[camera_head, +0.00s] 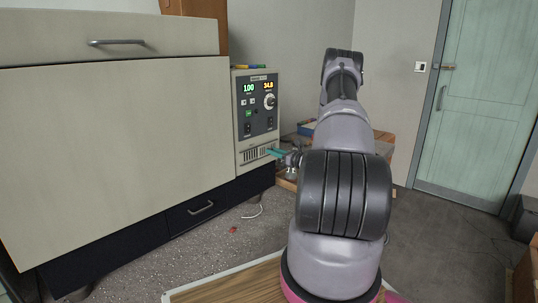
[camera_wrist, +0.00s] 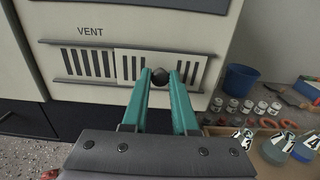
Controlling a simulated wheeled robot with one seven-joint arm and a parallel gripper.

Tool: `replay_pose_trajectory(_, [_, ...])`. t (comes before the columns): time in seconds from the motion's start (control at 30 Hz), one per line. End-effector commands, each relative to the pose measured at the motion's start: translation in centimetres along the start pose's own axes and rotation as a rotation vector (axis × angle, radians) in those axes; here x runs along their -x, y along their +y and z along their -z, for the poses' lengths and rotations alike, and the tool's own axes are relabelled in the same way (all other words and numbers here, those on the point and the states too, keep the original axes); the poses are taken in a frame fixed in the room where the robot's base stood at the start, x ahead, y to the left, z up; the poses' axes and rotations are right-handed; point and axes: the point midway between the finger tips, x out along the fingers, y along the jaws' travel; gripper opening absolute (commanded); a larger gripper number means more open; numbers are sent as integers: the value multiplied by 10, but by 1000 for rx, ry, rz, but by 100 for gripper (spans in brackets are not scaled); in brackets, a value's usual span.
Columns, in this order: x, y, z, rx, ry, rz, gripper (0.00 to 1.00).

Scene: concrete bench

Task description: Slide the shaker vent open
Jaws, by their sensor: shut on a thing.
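The shaker (camera_head: 242,140) is a pale unit with a dark control panel and lit displays, at the right end of the cabinet. In the wrist view its front (camera_wrist: 140,22) carries the word VENT above a slotted vent strip (camera_wrist: 90,63). Dark slots show at the left; a paler slotted plate (camera_wrist: 122,66) sits in the middle, between two rails. A dark round knob (camera_wrist: 159,73) stands out right of the plate's middle. My gripper (camera_wrist: 161,80) has teal fingers closed on the knob. In the head view my gripper (camera_head: 272,152) is at the shaker's lower front, partly hidden by my arm.
Right of the shaker, the wrist view shows a blue bucket (camera_wrist: 240,80), several small jars (camera_wrist: 247,106) and numbered flasks (camera_wrist: 277,148) in a wooden tray. A drawer (camera_head: 200,209) lies below the cabinet. The floor towards the green door (camera_head: 480,100) is clear.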

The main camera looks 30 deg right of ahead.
Motion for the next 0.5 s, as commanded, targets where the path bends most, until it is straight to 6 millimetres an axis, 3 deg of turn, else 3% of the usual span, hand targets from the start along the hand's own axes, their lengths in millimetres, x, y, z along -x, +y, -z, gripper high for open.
replay_pose_trajectory(0.2, [1, -5, -1, 5, -1, 11, 0])
replay_pose_trajectory(0.23, [2, -6, -1, 5, -1, 11, 34])
replay_pose_trajectory(0.3, [1, -5, -1, 5, -2, 11, 57])
replay_pose_trajectory(0.5, [1, -4, -1, 4, -1, 8, 57])
